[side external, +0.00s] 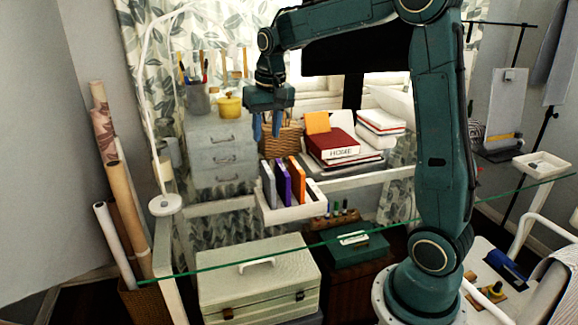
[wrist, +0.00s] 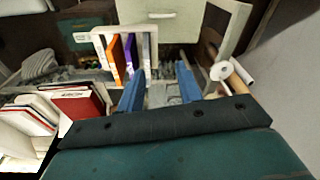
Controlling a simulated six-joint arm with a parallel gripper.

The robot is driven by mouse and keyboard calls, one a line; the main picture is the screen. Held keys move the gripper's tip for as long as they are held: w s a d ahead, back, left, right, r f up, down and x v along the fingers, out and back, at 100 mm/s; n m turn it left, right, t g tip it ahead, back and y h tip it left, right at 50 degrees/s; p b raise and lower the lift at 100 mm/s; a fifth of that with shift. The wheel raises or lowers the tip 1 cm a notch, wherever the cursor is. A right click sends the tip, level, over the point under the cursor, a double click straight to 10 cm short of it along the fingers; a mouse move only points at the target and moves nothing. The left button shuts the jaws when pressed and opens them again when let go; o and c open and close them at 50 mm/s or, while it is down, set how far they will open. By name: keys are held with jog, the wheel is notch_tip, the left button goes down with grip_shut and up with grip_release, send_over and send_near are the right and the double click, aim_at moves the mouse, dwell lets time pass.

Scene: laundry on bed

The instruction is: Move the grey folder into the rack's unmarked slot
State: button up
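The white rack (side external: 291,211) stands on the glass-edged table and holds three upright folders. The grey folder (side external: 268,184) is at its left end, the purple folder (side external: 283,181) in the middle and the orange folder (side external: 298,181) to the right. In the wrist view the order is reversed, with the grey folder (wrist: 146,46) at the right. Empty room shows in the rack beyond the orange folder; I cannot make out slot markings. My gripper (side external: 267,127) points down, open and empty, above the folders and apart from them. Its blue fingers also show in the wrist view (wrist: 160,90).
A wicker basket (side external: 282,138) and stacked books (side external: 333,146) stand behind the rack. A white lamp (side external: 165,204) is at the left. A pale toolbox (side external: 258,285) and a green box (side external: 347,247) are below in front. Space directly above the rack looks clear.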

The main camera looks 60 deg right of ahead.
jog(key=s+a+r+n+t, duration=0.2)
jog(key=s+a+r+n, duration=0.15)
jog(key=s+a, duration=0.6)
jog(key=s+a+f+n+t, duration=0.2)
jog(key=s+a+n, duration=0.1)
jog(key=s, duration=1)
jog(key=shift+s+a+f, duration=0.15)
jog(key=shift+a, duration=0.4)
